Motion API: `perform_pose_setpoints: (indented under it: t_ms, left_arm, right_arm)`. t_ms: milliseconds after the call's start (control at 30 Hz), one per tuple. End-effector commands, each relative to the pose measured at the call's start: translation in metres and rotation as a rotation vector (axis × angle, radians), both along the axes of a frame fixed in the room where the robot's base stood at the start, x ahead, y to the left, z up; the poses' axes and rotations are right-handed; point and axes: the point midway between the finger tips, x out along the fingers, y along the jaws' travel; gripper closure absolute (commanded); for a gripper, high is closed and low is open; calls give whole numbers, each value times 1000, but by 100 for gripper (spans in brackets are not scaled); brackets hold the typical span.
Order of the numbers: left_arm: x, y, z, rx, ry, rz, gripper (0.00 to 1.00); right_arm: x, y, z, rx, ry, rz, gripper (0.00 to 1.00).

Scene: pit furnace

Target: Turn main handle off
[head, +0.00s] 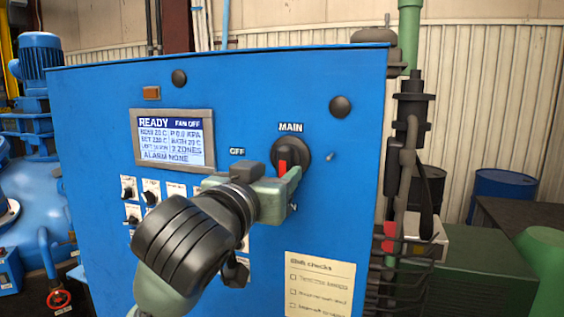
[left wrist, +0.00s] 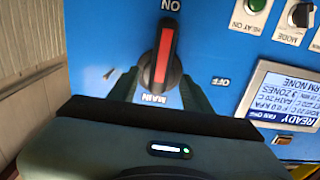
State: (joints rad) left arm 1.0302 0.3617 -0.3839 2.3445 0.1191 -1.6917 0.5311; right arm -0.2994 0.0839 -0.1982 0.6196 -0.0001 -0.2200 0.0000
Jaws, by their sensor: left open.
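The main handle (head: 287,155) is a black rotary handle with a red bar, on the blue panel under the MAIN label. It stands upright, in line with the ON mark below; the OFF label (head: 237,151) is to its left. My left gripper (head: 284,180) is in front of the panel and hides the handle's lower part in the head view. In the left wrist view, turned upside down, the handle (left wrist: 164,58) shows between my left gripper's (left wrist: 158,76) open fingertips. I cannot tell whether they touch it. My right gripper is not in view.
A display (head: 173,138) reading READY, ALARM NONE is left of the handle, with small switches (head: 150,192) below. A paper checklist (head: 320,283) is at the panel's lower right. Dark pipework (head: 410,135) stands beside the cabinet's right edge.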

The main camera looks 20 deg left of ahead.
Motion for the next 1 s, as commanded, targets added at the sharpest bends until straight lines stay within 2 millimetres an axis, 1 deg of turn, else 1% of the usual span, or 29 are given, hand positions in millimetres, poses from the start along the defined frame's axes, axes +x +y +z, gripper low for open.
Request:
perform_pose_setpoints:
  t_ms: [33,100,233,367,567,600,667,700,767,800,1000]
  left_arm:
    - [9,0,2,1,7,2,51]
    - [19,0,2,1,5,2,51]
    - [33,0,1,0,3,2,51]
    - [38,-1,0,1,1,1,51]
    - [39,-1,-1,1,0,0,51]
    - [39,-1,-1,1,0,0,54]
    - [39,-1,-1,1,0,0,70]
    - [39,-1,-1,1,0,0,82]
    - [39,-1,-1,0,0,0,98]
    - [39,-1,-1,0,0,0,100]
    - [39,-1,-1,0,0,0,100]
  right_arm:
    - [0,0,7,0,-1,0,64]
    - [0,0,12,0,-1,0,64]
    - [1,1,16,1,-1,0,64]
    - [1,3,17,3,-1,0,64]
    - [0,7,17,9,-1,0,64]
    - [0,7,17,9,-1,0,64]
    - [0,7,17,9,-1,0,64]
    - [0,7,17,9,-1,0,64]
    - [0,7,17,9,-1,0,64]
    - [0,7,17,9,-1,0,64]
    - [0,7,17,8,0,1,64]
